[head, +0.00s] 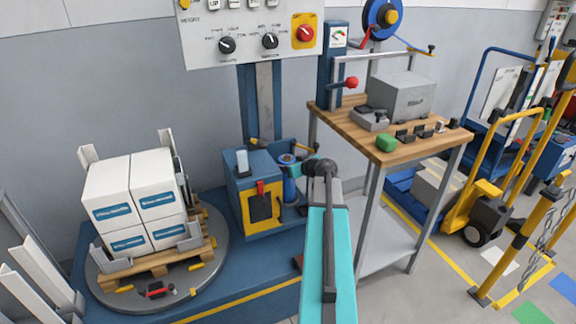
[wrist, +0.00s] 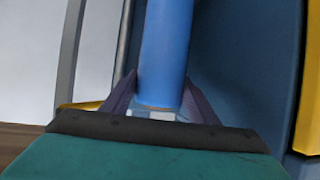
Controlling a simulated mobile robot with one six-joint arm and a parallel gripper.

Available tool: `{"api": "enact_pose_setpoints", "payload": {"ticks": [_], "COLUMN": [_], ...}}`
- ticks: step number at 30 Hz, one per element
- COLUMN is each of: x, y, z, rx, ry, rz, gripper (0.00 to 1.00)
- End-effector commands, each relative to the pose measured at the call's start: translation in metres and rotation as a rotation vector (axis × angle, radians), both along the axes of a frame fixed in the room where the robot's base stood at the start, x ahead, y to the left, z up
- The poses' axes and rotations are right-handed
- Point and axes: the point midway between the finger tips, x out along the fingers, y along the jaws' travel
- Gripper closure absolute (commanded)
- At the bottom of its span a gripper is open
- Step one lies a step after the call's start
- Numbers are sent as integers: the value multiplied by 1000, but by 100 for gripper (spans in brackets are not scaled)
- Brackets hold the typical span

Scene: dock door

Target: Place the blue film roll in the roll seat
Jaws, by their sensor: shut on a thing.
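The blue film roll (head: 290,188) stands upright beside the blue and yellow carriage unit (head: 238,192) of the wrapping machine. In the wrist view the blue film roll (wrist: 167,50) fills the space between the two fingers of my gripper (wrist: 160,100), and a pale band shows at its near end. My gripper is shut on it. In the head view my gripper (head: 298,170) is mostly hidden behind my dark wrist. The roll seat is not clearly visible; I cannot tell whether the roll touches it.
A pallet of white boxes (head: 132,200) stands on the round turntable (head: 100,291) at left. A wooden workbench (head: 388,152) with a grey box (head: 402,96) and small items stands at right. A control panel (head: 250,32) hangs above. Yellow rails (head: 510,243) stand far right.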

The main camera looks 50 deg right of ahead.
Motion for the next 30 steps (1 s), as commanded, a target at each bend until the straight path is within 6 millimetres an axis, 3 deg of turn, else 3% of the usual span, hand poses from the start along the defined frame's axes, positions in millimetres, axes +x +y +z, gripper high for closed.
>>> {"api": "enact_pose_setpoints", "payload": {"ticks": [10, 11, 14, 30], "x": [0, 0, 0, -4], "y": [-1, 0, -1, 0], "z": [-1, -2, -1, 2], "rx": [0, 0, 0, 0], "ry": [-2, 0, 0, -1], "rz": [-1, -1, -1, -2], "gripper": [100, 43, 27, 27]}}
